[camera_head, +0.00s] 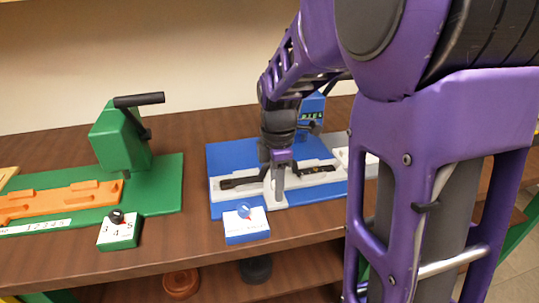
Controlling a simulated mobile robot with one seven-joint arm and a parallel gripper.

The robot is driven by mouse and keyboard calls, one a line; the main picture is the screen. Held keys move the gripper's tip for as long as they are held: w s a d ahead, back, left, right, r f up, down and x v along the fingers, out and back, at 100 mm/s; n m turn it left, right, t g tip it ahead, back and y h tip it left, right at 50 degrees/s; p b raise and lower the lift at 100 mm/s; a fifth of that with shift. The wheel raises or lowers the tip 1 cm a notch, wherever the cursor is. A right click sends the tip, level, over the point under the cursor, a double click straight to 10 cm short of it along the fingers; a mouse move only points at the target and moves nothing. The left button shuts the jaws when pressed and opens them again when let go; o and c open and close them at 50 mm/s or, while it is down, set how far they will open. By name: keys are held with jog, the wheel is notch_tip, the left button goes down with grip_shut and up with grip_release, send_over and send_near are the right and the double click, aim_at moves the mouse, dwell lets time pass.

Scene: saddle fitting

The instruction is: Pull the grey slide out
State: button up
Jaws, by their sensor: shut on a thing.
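The pale grey slide (234,197) lies lengthwise on the blue base (228,152), with dark parts in its recesses. My gripper (279,198) points down over the middle of the slide, at its front edge. Its fingers are shut on the grey slide, close to the front edge of the blue base. The exact grip point is small and partly hidden by the fingers.
A blue box with a dial (246,225) stands in front of the blue base. To the left, a green press (122,140) with a black lever stands beside an orange slide (65,200). A green dial box (119,231) is near the table edge. Brown table (165,255) shows between the stations.

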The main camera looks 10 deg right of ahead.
jog(key=shift+o, duration=0.2)
jog(key=shift+s+f, duration=0.1)
jog(key=shift+s, duration=1.55)
jog(key=shift+o, duration=0.3)
jog(key=shift+s, duration=0.1)
jog(key=o, duration=0.8)
jog(key=shift+r, duration=0.35)
notch_tip(320, 180, up, 6)
jog(key=p, duration=0.5)
jog(key=shift+f, duration=0.25)
